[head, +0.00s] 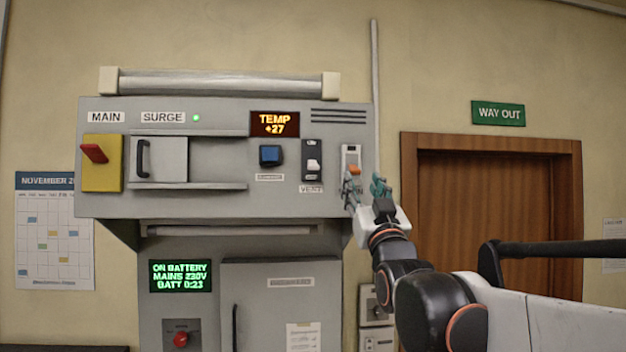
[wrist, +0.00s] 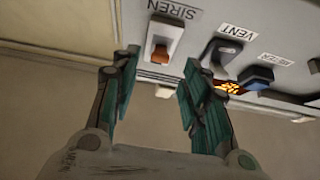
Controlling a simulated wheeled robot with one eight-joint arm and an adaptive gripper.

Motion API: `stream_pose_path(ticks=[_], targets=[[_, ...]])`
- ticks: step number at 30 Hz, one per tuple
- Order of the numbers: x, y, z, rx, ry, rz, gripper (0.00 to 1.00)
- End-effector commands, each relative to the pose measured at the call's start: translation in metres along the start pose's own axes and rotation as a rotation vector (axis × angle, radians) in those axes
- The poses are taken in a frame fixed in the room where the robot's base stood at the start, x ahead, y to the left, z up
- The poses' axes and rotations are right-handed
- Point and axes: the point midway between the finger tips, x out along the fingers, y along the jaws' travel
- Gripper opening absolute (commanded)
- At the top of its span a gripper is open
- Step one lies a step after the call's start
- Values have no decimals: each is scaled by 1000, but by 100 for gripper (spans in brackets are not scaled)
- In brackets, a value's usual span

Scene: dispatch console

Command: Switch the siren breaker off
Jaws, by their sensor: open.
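The siren breaker is an orange-tipped switch (head: 354,170) on a pale plate at the right end of the console's upper panel. In the wrist view, which looks at the panel upside down, the switch (wrist: 165,37) sits under the label SIREN and has a white part beside the orange. I cannot tell for sure which way it is set. My gripper (head: 365,187) is open, with its teal fingers just below the switch in the head view. In the wrist view my gripper (wrist: 161,60) has its fingertips on either side of the switch, with nothing between them; contact is not visible.
The vent switch (head: 313,165) is close to the left of the siren switch, and it shows near a finger in the wrist view (wrist: 218,52). A blue button (head: 270,155), a sliding cover (head: 160,158) and a red main lever (head: 94,153) are farther left.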

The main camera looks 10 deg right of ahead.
Motion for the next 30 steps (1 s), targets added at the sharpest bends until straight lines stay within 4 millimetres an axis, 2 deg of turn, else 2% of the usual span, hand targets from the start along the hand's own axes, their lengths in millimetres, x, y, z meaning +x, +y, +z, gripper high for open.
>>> stream_pose_path(ticks=[3, 10, 15, 25, 28, 30], targets=[[-26, 0, 0, 0, 0, 0, 42], [-60, 0, 0, 0, 0, 0, 42], [-70, 0, 0, 0, 0, 0, 42], [-71, 0, 2, 0, -3, 0, 42], [-82, 0, 16, 0, -39, 0, 42], [-98, 0, 39, 0, -98, 0, 42]])
